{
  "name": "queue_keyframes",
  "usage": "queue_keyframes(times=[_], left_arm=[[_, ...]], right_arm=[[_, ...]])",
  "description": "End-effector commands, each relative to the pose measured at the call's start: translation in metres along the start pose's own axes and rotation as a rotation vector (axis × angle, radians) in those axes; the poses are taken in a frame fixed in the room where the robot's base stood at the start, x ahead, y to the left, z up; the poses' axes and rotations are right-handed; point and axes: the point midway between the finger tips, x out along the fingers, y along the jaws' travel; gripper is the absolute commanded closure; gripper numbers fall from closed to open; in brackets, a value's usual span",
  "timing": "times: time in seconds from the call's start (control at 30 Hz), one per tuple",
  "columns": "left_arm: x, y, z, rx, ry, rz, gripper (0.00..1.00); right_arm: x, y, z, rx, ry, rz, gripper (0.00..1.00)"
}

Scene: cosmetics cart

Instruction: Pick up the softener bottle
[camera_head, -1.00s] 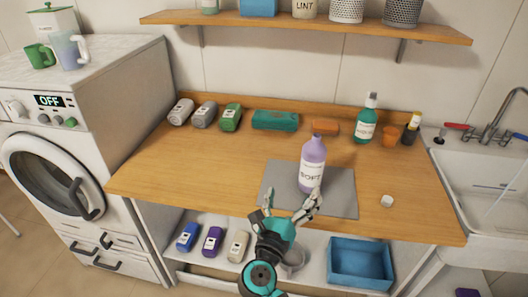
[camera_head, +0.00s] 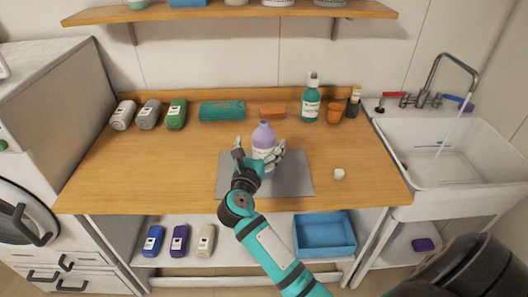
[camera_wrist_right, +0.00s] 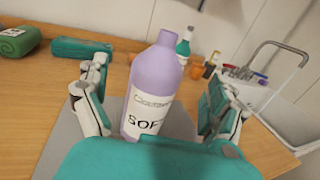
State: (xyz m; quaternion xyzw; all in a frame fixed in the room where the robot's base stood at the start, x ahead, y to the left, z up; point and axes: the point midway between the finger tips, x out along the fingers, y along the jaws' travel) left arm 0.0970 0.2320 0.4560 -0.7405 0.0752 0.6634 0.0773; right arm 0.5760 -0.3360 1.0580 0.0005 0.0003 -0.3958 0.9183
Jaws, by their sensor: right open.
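The softener bottle (camera_head: 264,134) is lilac with a white label and stands upright on a grey mat (camera_head: 294,186) on the wooden counter. My right gripper (camera_head: 259,149) is open, with its fingers on either side of the bottle. In the right wrist view the bottle (camera_wrist_right: 155,82) stands between the two spread fingers, with gaps on both sides. The label reads "SOF" there, and the palm of my gripper hides its lower part. My left gripper is not in view.
A small white cap (camera_head: 339,174) lies right of the mat. A teal bottle (camera_head: 311,104), an orange cup (camera_head: 335,113) and a dark bottle (camera_head: 353,106) stand at the back right. Several detergent bottles lie at the back left. A sink (camera_head: 440,150) is on the right.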

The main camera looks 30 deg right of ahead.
Motion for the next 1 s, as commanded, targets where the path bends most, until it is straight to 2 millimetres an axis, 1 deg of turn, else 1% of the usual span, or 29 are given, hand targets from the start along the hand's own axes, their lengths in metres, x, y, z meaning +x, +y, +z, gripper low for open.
queue_keyframes(times=[0.2, 0.3, 0.43, 0.63, 1.0], left_arm=[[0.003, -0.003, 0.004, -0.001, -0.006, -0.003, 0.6], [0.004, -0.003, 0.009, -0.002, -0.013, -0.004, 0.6], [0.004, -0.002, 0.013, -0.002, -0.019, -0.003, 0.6], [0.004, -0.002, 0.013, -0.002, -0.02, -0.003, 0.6], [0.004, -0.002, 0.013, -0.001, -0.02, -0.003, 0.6]], right_arm=[[0.035, -0.001, 0.0, -0.003, -0.004, -0.002, 0.05], [0.048, 0.0, 0.0, -0.002, -0.003, -0.001, 0.05], [0.054, 0.0, 0.001, 0.0, -0.002, -0.001, 0.05], [0.054, 0.0, 0.001, 0.0, -0.001, 0.0, 0.05], [0.054, 0.0, 0.001, 0.0, -0.001, 0.0, 0.54]])
